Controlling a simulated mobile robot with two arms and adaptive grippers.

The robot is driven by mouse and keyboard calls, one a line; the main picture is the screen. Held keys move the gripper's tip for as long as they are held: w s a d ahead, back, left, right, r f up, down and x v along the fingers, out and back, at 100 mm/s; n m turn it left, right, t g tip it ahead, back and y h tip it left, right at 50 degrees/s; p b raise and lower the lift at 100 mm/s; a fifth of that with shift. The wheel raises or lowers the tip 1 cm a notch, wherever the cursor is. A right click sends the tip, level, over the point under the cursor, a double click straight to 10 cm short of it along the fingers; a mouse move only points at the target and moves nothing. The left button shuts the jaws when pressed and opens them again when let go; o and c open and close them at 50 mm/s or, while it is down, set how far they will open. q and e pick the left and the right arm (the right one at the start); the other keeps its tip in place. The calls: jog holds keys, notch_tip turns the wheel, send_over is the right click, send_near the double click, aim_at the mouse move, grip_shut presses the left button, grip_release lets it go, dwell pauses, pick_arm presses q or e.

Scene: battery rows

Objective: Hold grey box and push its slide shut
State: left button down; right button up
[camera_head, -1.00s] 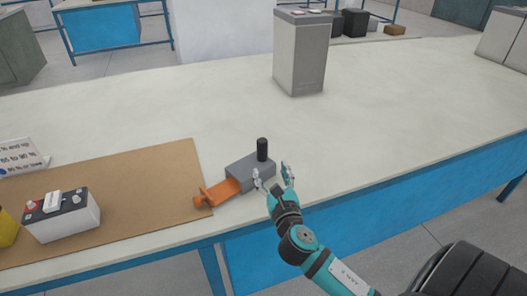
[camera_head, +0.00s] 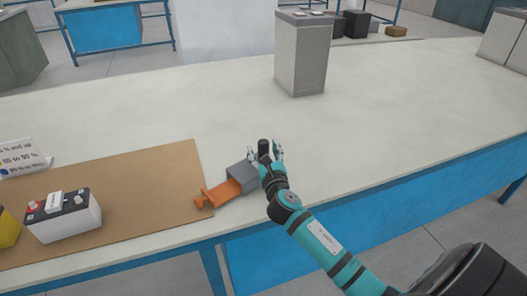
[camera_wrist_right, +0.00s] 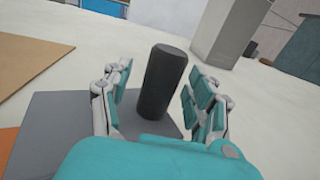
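The grey box (camera_head: 239,172) sits on the table near its front edge, its orange slide (camera_head: 222,192) sticking out at the left toward the brown mat. A black upright post (camera_head: 263,147) stands on the box; it also shows in the right wrist view (camera_wrist_right: 163,84). My right gripper (camera_head: 265,152) is over the right part of the box and hides some of it. In the right wrist view its fingers (camera_wrist_right: 160,95) are open, one on each side of the post, with gaps on both sides. My left gripper is not in view.
A brown mat (camera_head: 150,190) to the left carries a white-and-black battery (camera_head: 63,215) and a yellow one (camera_head: 8,229). A sign (camera_head: 22,158) stands behind it. A tall grey block (camera_head: 301,55) stands farther back.

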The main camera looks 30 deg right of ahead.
grip_shut()
dwell(1.3)
